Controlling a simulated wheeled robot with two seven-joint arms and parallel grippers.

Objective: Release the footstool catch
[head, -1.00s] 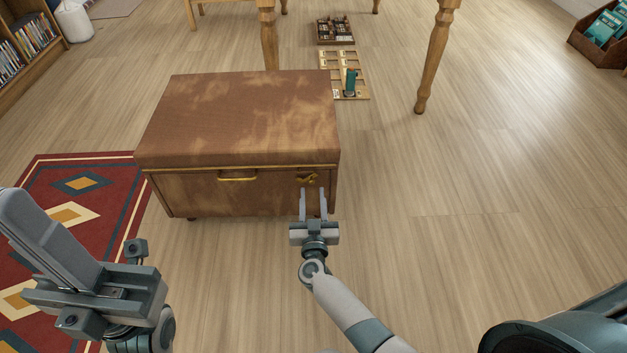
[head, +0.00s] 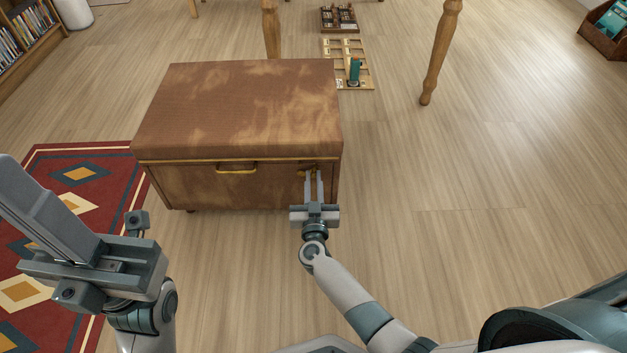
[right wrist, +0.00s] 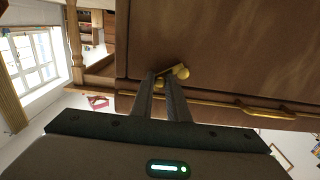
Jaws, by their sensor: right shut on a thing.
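The brown, mottled footstool (head: 235,110) stands on the wooden floor with its lid down. Its brass catch (right wrist: 182,72) is at the right end of the front face, and in the head view my fingers mostly cover it. My right gripper (head: 313,173) is shut on the catch. In the right wrist view the fingertips of my right gripper (right wrist: 160,76) are at the brass knobs. My left gripper (head: 10,172) is at the lower left, away from the footstool. Its fingers overlap in this view, so its opening is unclear.
A brass handle (head: 237,169) is on the footstool's front, left of the catch. A red patterned rug (head: 85,158) lies at left. Table legs (head: 438,60) and a wooden tray (head: 360,83) with a teal item stand behind. The floor at right is clear.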

